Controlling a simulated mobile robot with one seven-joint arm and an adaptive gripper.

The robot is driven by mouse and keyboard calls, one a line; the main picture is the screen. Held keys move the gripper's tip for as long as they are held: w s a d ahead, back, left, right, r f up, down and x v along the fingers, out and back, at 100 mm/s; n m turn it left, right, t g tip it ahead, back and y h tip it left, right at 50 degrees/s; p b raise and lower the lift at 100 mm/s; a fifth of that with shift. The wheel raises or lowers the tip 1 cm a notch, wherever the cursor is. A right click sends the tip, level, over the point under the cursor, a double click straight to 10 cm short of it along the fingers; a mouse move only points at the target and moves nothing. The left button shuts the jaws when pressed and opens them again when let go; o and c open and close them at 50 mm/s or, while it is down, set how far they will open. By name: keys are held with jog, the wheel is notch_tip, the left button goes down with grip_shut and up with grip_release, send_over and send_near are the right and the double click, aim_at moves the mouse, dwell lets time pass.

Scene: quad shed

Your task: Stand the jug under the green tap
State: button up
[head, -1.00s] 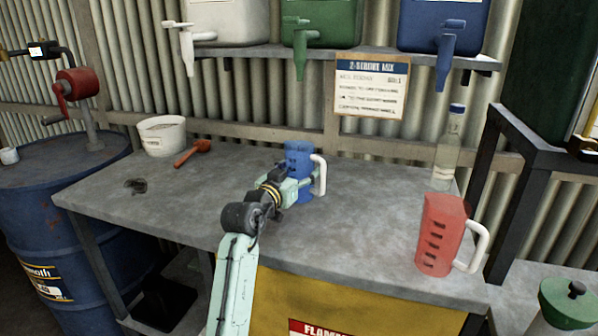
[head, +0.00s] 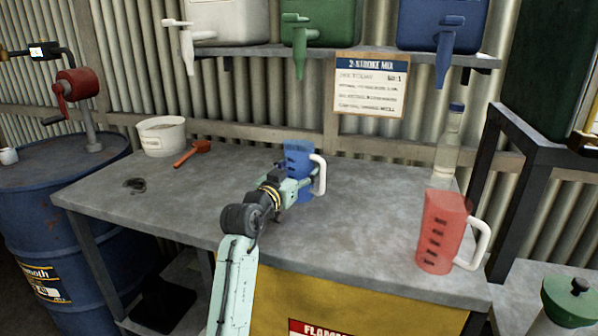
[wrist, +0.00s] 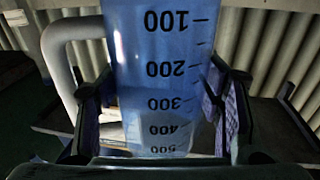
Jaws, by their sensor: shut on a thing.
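A translucent blue jug (head: 298,158) with a white handle stands upright in my gripper (head: 299,187) over the middle of the bench. My gripper is shut around the jug's body. The wrist view shows the jug's marked wall (wrist: 165,75) between the two fingers (wrist: 160,112), with the handle at the left. The green tap (head: 299,55) hangs from the green container (head: 335,22) on the shelf. In the head view the tap lies straight above the jug in the picture, with a clear gap. I cannot tell the depth between them, nor whether the jug's base touches the bench.
A red jug (head: 443,232) stands at the bench's front right. A clear bottle (head: 447,150) is behind it. A white tub (head: 163,136) and a red-brown tool (head: 192,153) are at the back left. White (head: 184,48) and blue (head: 446,52) taps flank the green one.

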notch_tip(320, 180, down, 2)
jog(key=shift+w+d+f+g, duration=0.15)
jog(key=shift+f+g, duration=0.1)
jog(key=shift+g, duration=0.05)
jog(key=o, duration=1.3)
jog(key=shift+c, duration=0.2)
jog(key=v, duration=0.4)
jog(key=r+v, duration=0.1)
jog(key=v, duration=0.7)
jog(key=shift+r, duration=0.15)
jog(key=shift+s+a+r, duration=0.15)
jog(key=shift+s+a, duration=0.05)
jog(key=shift+a, duration=0.05)
